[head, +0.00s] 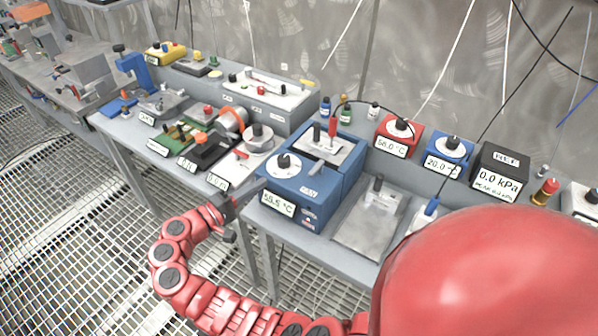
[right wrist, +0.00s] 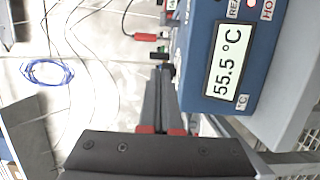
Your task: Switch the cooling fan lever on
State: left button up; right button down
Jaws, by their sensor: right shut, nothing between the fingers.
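No part is readable as a cooling fan lever. The blue box (head: 268,212) reads 55.5 °C. A black knob on a white dial (head: 283,163) is on top, with a steel plate (head: 318,145) carrying a black post and a red-handled probe (head: 332,130) behind.
A round steel piece on a white base (head: 257,138) and an orange-ended device (head: 230,122) stand left on the grey bench. Red (head: 397,138) and blue (head: 447,158) display boxes stand right. A grey flat plate (head: 365,230) lies right. A large red body part of mine covers the lower right.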

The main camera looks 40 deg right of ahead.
aim_at(301, 185)
jog(key=d+p, duration=0.1)
jog(key=d, duration=0.2)
jog(key=w+d+p, duration=0.1)
jog(key=d, duration=0.2)
jog(key=d+p, duration=0.1)
jog(key=d, duration=0.3)
jog(key=shift+w+r, duration=0.15)
jog(key=shift+w, duration=0.05)
jog(key=s+p, duration=0.1)
jog(key=s+d+p, duration=0.1)
jog(key=shift+s, duration=0.35)
jog(key=shift+s+d, duration=0.15)
jog(key=shift+s, duration=0.3)
jog(key=shift+f, duration=0.2)
jog(key=shift+s+n+t+y+p, duration=0.15)
jog(key=shift+s+n+t+p, duration=0.1)
jog(key=shift+n+t+p, duration=0.3)
jog(key=shift+s+n+t+y+p, duration=0.2)
jog(key=shift+n+t, duration=0.15)
jog(key=shift+t, duration=0.4)
